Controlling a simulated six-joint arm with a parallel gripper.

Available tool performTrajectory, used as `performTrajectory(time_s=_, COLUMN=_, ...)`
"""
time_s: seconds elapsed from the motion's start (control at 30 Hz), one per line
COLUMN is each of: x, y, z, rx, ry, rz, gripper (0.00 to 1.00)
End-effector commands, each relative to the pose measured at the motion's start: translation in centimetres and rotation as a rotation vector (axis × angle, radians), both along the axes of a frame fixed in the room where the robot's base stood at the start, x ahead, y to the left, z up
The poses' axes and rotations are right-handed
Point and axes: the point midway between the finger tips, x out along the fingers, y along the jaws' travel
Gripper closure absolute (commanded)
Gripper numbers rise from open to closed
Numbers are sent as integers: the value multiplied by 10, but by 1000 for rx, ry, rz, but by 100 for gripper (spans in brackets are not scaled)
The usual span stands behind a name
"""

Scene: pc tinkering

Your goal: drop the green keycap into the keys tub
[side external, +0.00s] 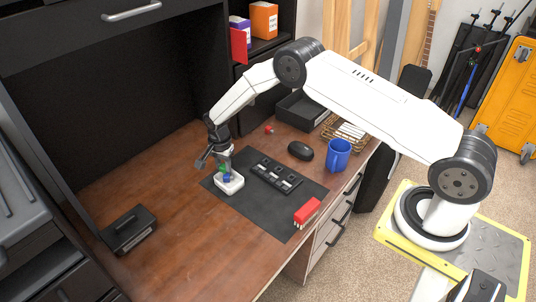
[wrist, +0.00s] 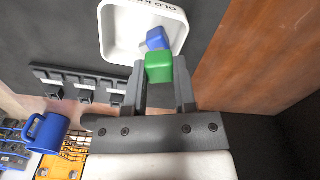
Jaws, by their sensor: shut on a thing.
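The green keycap (wrist: 159,68) is held between the fingertips of my gripper (wrist: 160,82) in the wrist view. My gripper is shut on it. The white keys tub (wrist: 117,34) lies beyond the keycap in the wrist view, with lettering on its rim, partly cut off. A blue keycap (wrist: 157,38) is in the tub, partly hidden by the green one. In the side view, my gripper (side external: 223,165) points down over the tub (side external: 229,187), and the green keycap (side external: 222,169) shows just above the blue one (side external: 227,178). The exact height over the tub is hard to tell.
The tub stands on a dark mat (side external: 252,203). A black key strip (side external: 276,176), a mouse (side external: 300,151), a blue mug (side external: 338,155) and a red block (side external: 306,211) are to its right. A black box (side external: 128,229) lies at the left. Bare wooden desk (side external: 190,230) lies between.

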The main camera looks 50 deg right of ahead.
Motion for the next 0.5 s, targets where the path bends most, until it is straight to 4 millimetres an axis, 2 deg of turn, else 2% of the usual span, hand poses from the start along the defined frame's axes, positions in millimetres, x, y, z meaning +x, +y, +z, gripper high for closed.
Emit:
performTrajectory(time_s=0.3, x=0, y=0, z=-1, rx=0, ry=0, rz=0, gripper=100)
performTrajectory(time_s=0.33, x=0, y=0, z=-1, rx=0, ry=0, rz=0, gripper=63)
performTrajectory(time_s=0.43, x=0, y=0, z=-1, rx=0, ry=0, rz=0, gripper=31)
performTrajectory(time_s=0.47, x=0, y=0, z=-1, rx=0, ry=0, rz=0, gripper=25)
performTrajectory(time_s=0.5, x=0, y=0, z=-1, rx=0, ry=-1, rz=0, gripper=25)
